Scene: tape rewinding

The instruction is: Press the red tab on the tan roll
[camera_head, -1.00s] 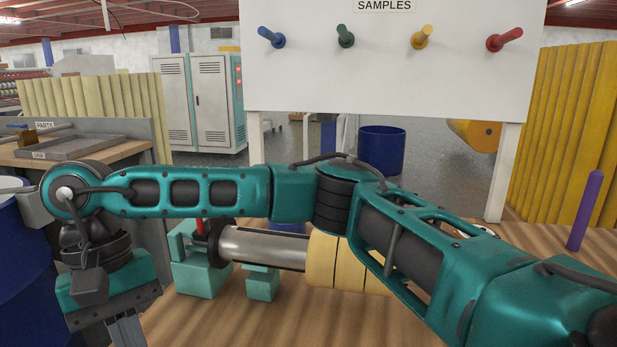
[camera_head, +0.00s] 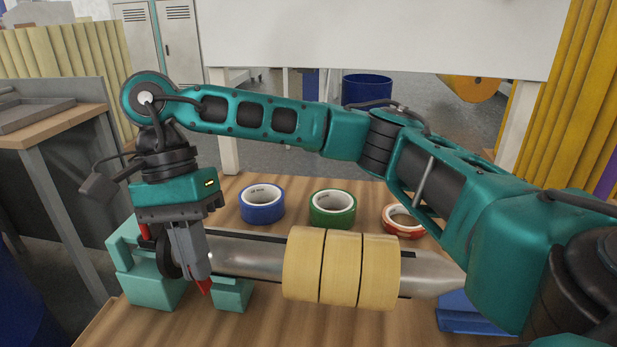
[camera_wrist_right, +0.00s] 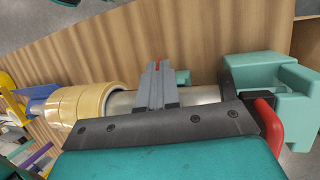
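Three tan rolls (camera_head: 342,268) sit side by side on a metal spindle (camera_head: 245,257) and also show in the right wrist view (camera_wrist_right: 85,105). No red tab shows on their visible faces. My right arm reaches across from the right. My right gripper (camera_head: 204,287) points down beside the spindle's left end, left of the rolls and apart from them. In the right wrist view its grey fingers (camera_wrist_right: 157,68), red at the tips, lie close together with nothing seen between them. They overlap the spindle in that view; contact cannot be told. My left gripper is out of view.
Teal supports (camera_head: 155,285) stand at the spindle's left end, with a red lever (camera_wrist_right: 270,125) nearby. Blue (camera_head: 262,213), green (camera_head: 333,220) and red (camera_head: 408,233) tape rolls lie behind the spindle. Bare wood lies in front of it.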

